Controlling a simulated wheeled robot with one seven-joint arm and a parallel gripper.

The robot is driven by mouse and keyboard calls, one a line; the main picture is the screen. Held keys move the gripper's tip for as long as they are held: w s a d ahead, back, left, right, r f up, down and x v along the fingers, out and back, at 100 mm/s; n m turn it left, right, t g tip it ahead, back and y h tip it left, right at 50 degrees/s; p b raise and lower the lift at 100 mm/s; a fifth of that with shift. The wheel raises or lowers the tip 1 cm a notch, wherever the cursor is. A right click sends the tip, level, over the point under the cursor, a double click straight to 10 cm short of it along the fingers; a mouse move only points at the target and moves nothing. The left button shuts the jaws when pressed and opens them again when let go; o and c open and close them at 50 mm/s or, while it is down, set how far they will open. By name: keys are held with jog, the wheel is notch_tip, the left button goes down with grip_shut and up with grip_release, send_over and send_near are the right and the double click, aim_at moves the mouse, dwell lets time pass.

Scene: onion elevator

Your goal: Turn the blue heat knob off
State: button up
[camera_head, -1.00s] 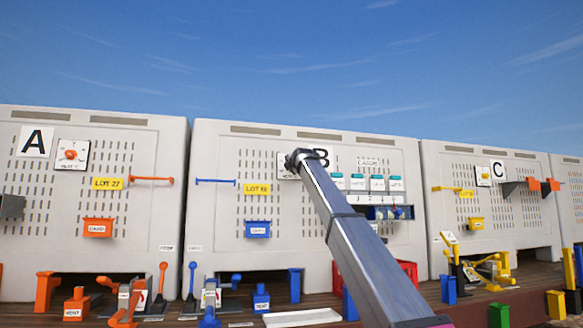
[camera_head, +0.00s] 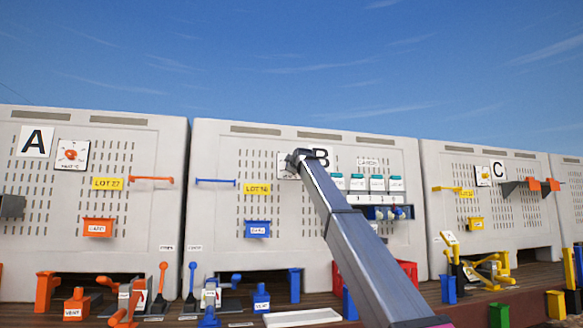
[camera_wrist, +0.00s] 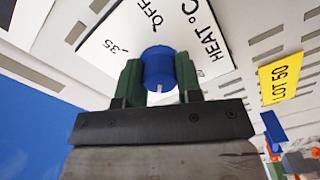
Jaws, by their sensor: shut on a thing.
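The blue heat knob (camera_wrist: 158,62) shows in the wrist view on a white dial plate (camera_wrist: 112,45) printed with 35, OFF and HEAT °C. My gripper (camera_wrist: 159,76) is shut on the knob, with one green finger on each side of it. A small white mark shows on the knob's lower edge in the picture. In the head view my arm reaches up to the dial plate (camera_head: 287,166) beside the letter B, and the knob is hidden behind it.
A yellow lot label (camera_wrist: 285,80) is on the panel right of the dial. In the head view, panel B (camera_head: 218,140) also holds a blue bar (camera_head: 215,181), a blue bin (camera_head: 257,229) and several teal-topped containers (camera_head: 376,184). Panels A and C stand at either side.

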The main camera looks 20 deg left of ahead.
jog(key=m, duration=0.4)
jog(key=shift+f+m, duration=0.1)
jog(key=shift+m, duration=0.2)
jog(key=m, duration=0.4)
jog(key=shift+m, duration=0.3)
jog(key=m, duration=0.4)
jog(key=shift+f+m, duration=0.1)
jog(key=shift+m, duration=0.2)
jog(key=m, duration=0.3)
jog(key=shift+m, duration=0.3)
jog(key=m, duration=0.3)
jog(key=shift+m, duration=0.3)
jog(key=m, duration=0.4)
jog(key=shift+s+m, duration=0.1)
jog(key=shift+m, duration=0.2)
jog(key=m, duration=0.4)
jog(key=shift+m, duration=2)
